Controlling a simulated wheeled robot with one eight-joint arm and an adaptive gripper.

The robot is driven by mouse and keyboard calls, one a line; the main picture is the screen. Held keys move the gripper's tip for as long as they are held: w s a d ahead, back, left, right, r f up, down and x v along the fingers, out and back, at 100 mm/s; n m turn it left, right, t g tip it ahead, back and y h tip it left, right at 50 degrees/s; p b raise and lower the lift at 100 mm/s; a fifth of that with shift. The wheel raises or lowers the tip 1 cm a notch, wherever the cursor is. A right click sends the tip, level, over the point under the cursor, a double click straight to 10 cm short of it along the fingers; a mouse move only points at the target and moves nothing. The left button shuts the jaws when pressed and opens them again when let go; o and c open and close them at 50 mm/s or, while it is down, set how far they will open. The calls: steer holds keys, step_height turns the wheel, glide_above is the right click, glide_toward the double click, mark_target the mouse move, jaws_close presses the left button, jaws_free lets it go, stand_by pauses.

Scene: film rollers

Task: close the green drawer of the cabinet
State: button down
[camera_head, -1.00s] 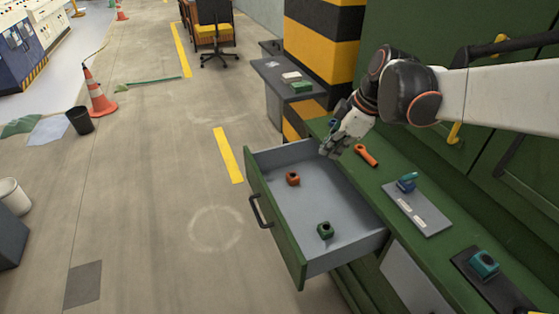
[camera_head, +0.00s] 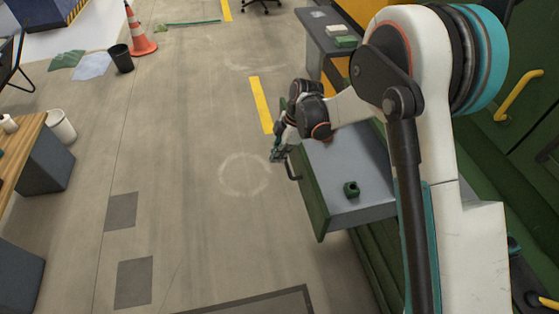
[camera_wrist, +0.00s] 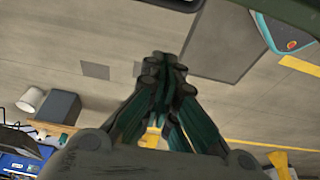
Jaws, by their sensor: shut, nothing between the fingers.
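The green drawer (camera_head: 309,198) stands pulled out from the cabinet (camera_head: 365,262), with a green front and a grey inside. Its dark handle (camera_head: 293,172) is on the outer face. My gripper (camera_head: 276,157) is shut and empty, at the outer side of the drawer front, near the handle. I cannot tell whether it touches the front. In the wrist view the shut fingertips (camera_wrist: 165,64) point toward the top of the picture. My arm hides the far part of the drawer and much of the cabinet.
The floor left of the drawer is clear. A grey side table (camera_head: 328,35) stands beyond the drawer. A wooden-topped bench (camera_head: 18,140), a white bin (camera_head: 61,127), a black bin (camera_head: 121,58) and an orange cone (camera_head: 139,38) stand farther left.

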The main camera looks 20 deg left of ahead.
steer(key=b+x, duration=0.4)
steer(key=x, duration=0.6)
steer(key=w+d, duration=0.1)
steer(key=w+d+r, duration=0.1)
steer(key=d, duration=0.1)
steer(key=shift+w+d+r+b, duration=0.15)
steer(key=shift+d+r+b, duration=0.1)
steer(key=shift+b, duration=0.1)
